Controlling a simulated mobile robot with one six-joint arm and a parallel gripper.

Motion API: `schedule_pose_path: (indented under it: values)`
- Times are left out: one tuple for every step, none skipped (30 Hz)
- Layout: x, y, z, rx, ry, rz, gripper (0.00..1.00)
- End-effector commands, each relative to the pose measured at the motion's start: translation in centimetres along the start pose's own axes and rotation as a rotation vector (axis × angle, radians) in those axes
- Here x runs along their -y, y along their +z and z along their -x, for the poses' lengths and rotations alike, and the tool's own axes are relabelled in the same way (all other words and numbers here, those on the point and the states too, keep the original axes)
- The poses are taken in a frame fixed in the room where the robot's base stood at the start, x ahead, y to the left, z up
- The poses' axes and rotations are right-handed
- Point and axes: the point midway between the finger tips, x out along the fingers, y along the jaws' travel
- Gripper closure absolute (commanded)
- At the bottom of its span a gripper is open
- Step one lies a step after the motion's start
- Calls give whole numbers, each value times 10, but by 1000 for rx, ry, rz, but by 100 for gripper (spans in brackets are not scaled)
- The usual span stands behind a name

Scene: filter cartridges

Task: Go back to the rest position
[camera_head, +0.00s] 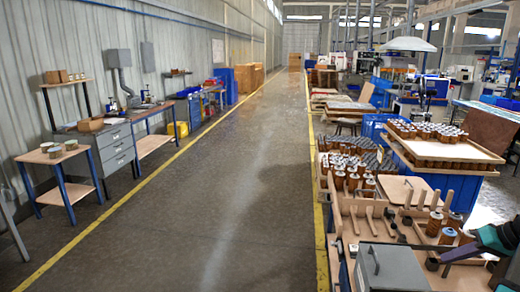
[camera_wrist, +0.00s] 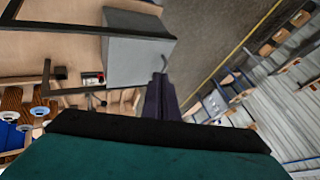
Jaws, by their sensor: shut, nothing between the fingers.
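My gripper (camera_head: 488,238) is at the lower right of the head view, above the workbench; its body is teal and its fingers are dark purple. In the wrist view its fingers (camera_wrist: 161,82) are together with nothing between them. A grey box with a handle (camera_head: 392,268) is left of the gripper in the head view; it also shows beyond the fingertips in the wrist view (camera_wrist: 138,48). Brown filter cartridges with pale tops (camera_head: 352,182) stand in a rack on the right side. One brown cartridge (camera_head: 434,223) stands on the bench near my gripper.
Wooden pegs (camera_head: 388,217) and a black bar stand on the bench close to my gripper. A tray table (camera_head: 463,153) with many cartridges is behind. A wide grey aisle (camera_head: 230,190) runs clear between yellow lines. A small wooden table (camera_head: 50,156) and grey drawers (camera_head: 116,150) stand at left.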

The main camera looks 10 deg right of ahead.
Motion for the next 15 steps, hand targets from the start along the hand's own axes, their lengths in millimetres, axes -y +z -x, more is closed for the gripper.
schedule_pose_path:
  values:
    - [2, 0, -7, 7, 0, -2, 100]
    - [2, 0, -10, 11, 1, -4, 100]
    - [3, 0, -15, 16, 1, -7, 100]
    - [4, 0, -18, 19, 1, -9, 100]
    - [5, 0, -23, 24, 1, -12, 100]
    - [7, 0, -28, 30, 2, -15, 100]
    - [8, 0, -33, 35, 2, -16, 100]
    - [9, -1, -37, 39, 3, -18, 100]
    - [11, -1, -44, 47, 5, -21, 100]
    - [12, 0, -50, 52, 6, -24, 100]
    - [14, -1, -55, 58, 7, -27, 100]
    - [16, 0, -64, 68, 8, -31, 100]
    - [18, 0, -70, 75, 9, -34, 100]
    - [20, 1, -78, 84, 11, -36, 100]
    - [24, 1, -89, 95, 14, -41, 100]
